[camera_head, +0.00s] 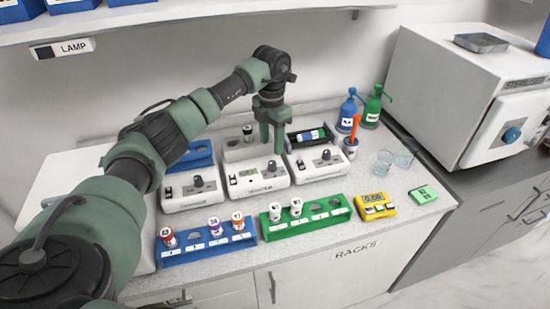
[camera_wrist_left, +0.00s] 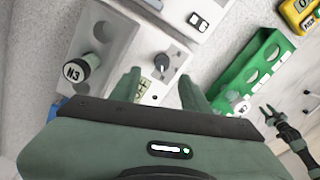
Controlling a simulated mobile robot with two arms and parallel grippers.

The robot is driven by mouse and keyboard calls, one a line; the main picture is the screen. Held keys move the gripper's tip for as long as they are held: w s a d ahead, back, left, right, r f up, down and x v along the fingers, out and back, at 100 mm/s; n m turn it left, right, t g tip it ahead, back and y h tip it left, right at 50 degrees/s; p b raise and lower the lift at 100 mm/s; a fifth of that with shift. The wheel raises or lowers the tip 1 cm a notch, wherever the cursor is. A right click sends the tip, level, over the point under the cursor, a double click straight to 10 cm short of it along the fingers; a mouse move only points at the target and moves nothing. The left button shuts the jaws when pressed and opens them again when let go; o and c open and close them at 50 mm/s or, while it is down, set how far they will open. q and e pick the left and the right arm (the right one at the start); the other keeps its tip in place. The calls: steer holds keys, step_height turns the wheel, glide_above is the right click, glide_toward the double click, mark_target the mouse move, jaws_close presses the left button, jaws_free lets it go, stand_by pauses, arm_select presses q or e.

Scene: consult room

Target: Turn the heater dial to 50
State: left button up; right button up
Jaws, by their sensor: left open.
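My left gripper (camera_head: 272,128) is open and points down above the middle white heater unit (camera_head: 247,188). This unit has a small display and a dark dial (camera_head: 270,169) on its front. In the left wrist view the dial (camera_wrist_left: 165,61) lies beyond and between the two open fingertips (camera_wrist_left: 160,84), apart from them. The display (camera_wrist_left: 145,89) is partly in view there, but its number and the dial's setting are too small to read. A small dark and green arm end, likely my right gripper (camera_wrist_left: 270,114), shows at the right edge of the wrist view.
Similar white units stand left (camera_head: 192,197) and right (camera_head: 318,167). A capped vial marked N3 (camera_wrist_left: 76,71) stands behind the middle dial. A blue rack (camera_head: 208,247) and green rack (camera_head: 305,222) with vials lie in front. A yellow timer (camera_head: 374,206) is at right.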

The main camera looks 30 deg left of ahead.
mark_target(272, 163)
arm_select(q)
step_height(272, 163, down, 6)
steer(key=shift+s+d+f+p, duration=0.1)
steer(key=shift+p, duration=0.95)
steer(key=shift+f, duration=0.5)
jaws_close()
